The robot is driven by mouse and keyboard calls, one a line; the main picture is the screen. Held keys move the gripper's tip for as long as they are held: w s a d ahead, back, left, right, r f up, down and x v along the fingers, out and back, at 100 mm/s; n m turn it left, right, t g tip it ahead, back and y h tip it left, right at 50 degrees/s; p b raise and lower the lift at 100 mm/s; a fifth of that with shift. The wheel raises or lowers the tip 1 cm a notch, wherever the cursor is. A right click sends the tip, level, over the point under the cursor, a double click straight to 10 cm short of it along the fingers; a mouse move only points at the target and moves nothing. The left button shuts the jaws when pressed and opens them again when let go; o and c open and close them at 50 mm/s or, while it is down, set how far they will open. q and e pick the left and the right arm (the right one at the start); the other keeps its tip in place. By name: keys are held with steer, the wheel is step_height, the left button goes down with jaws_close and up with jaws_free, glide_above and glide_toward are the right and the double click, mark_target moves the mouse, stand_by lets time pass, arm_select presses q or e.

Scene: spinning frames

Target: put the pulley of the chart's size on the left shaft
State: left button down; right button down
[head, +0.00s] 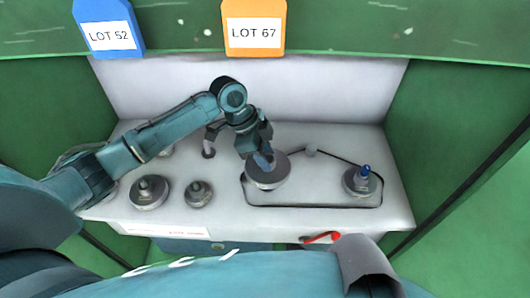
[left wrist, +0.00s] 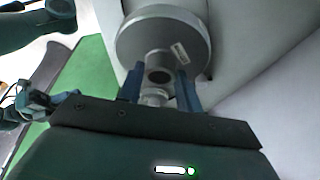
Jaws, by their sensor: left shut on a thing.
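My left gripper (head: 262,158) is shut on a grey pulley (head: 268,180) over the left end of the belt loop (head: 310,206). In the left wrist view the blue fingers (left wrist: 160,88) stand on both sides of the hub of the pulley (left wrist: 150,25), which has a small pale label on its disc. A dark bore shows in the hub. The pulley covers the left shaft, so I cannot tell whether it is on it or above it. A grey pulley with a blue-topped post (head: 361,181) stands at the belt's right end. My right gripper is not seen.
Two grey pulleys, a wide one (head: 149,193) and a smaller one (head: 199,194), rest on the left. A short post (head: 208,151) stands behind. A white label (head: 165,230) is on the front edge, unreadable. A red handle (head: 322,238) is at the front. Green walls flank the bench.

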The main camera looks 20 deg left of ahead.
arm_select(q)
steer(key=shift+f, duration=0.25)
stand_by(0.4)
steer(key=shift+f, duration=1.1)
steer(key=shift+f, duration=0.1)
steer(key=shift+f+b, duration=0.2)
steer(key=shift+b, duration=0.15)
steer(key=shift+f+b, duration=0.45)
steer(key=shift+f, duration=0.55)
steer(key=shift+c, duration=1.5)
jaws_free()
